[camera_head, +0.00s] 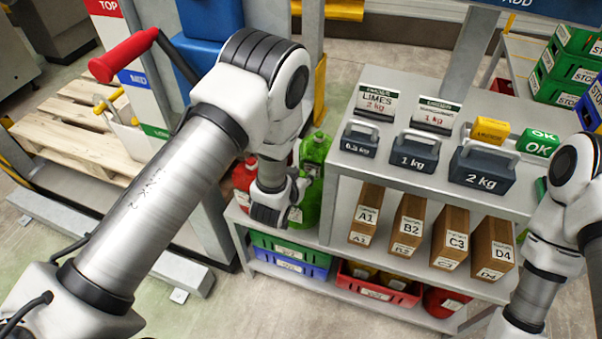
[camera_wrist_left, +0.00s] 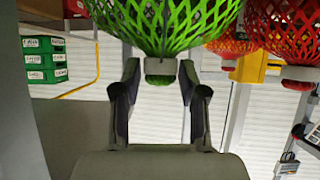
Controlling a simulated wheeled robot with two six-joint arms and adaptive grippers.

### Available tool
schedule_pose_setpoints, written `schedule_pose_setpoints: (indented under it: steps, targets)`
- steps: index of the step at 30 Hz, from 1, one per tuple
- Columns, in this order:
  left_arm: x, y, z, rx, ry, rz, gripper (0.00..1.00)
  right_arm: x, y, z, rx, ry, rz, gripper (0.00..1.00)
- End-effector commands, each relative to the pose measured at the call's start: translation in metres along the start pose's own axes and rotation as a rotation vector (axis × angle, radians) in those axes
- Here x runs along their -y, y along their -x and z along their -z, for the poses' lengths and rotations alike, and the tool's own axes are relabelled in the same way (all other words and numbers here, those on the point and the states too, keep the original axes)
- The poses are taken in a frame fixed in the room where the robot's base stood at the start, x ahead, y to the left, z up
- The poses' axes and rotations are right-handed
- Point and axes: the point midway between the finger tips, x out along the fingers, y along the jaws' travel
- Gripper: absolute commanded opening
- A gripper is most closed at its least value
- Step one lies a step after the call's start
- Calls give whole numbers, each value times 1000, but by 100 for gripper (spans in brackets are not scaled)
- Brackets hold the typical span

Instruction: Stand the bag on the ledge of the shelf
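A green net bag (camera_wrist_left: 165,25) fills the top middle of the left wrist view, with a pale clip (camera_wrist_left: 160,67) at its near end. My left gripper (camera_wrist_left: 160,75) is open, its fingers on either side of the clip with small gaps showing. In the head view my left gripper (camera_head: 275,208) is beside green net bags (camera_head: 314,150) at the left end of the shelf (camera_head: 335,215); its fingertips are partly hidden. A low ledge (camera_head: 238,217) juts out there. My right arm is at the right edge; its gripper is out of view.
Red net bags (camera_head: 243,178) are close to my left gripper and one also shows in the left wrist view (camera_wrist_left: 285,40). Weights (camera_head: 415,152) and signs stand on the shelf top, boxes (camera_head: 408,225) below. Crates (camera_head: 290,257) sit lowest. A post (camera_head: 307,60) rises behind.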

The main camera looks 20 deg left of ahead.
Motion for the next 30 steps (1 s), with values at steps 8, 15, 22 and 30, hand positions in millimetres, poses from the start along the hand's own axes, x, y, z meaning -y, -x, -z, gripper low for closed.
schedule_pose_setpoints:
  steps: [8,15,22,30]
  targets:
    - [0,0,1,0,0,0,58,0,0,0,0,0,0,0]
    - [0,24,3,2,-2,-1,58,0,3,0,0,0,0,0]
    - [0,84,2,3,-4,0,58,0,4,0,0,0,0,0]
    - [0,121,3,0,-1,0,58,0,4,0,0,0,0,0]
